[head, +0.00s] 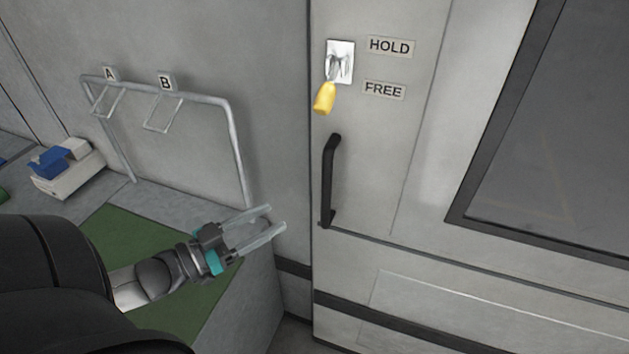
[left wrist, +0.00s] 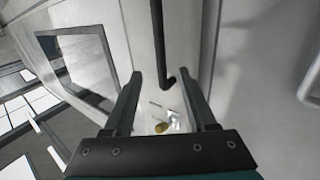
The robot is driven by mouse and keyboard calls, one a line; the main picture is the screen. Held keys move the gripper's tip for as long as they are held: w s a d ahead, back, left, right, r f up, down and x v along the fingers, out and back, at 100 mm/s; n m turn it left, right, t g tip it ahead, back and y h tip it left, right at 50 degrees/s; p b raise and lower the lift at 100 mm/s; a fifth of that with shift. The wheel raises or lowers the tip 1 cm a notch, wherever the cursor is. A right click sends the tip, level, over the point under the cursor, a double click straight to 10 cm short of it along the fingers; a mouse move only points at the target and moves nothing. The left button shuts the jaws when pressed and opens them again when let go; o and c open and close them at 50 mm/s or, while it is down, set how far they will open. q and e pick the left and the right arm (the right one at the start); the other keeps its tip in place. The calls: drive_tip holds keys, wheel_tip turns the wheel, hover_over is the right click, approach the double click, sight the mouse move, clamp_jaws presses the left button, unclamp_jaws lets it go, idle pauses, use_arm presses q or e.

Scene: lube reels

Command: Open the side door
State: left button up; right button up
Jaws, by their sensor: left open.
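The grey side door (head: 375,175) fills the middle and right of the head view and looks shut. Its black vertical bar handle (head: 329,180) is near the door's left edge. Above it a yellow-tipped lever (head: 325,98) on a white plate points down, its tip beside the FREE label. My left gripper (head: 276,217) is open and empty, left of the handle's lower end and apart from it. In the left wrist view, the handle (left wrist: 159,40) shows beyond the open fingers, with the yellow lever tip (left wrist: 162,127) between them. My right gripper is not in view.
A metal rail rack (head: 236,150) with A and B tags stands left of the door. Below it is a bench with a green mat (head: 120,232). A white box (head: 70,180) with a blue item sits at far left. A dark window (head: 560,130) is at right.

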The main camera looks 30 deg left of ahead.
sight(327, 190)
use_arm(q)
drive_tip(key=x, duration=1.4)
drive_tip(key=shift+w+d+f, duration=0.15)
drive_tip(key=shift+w, duration=0.05)
clamp_jaws()
idle(1.2)
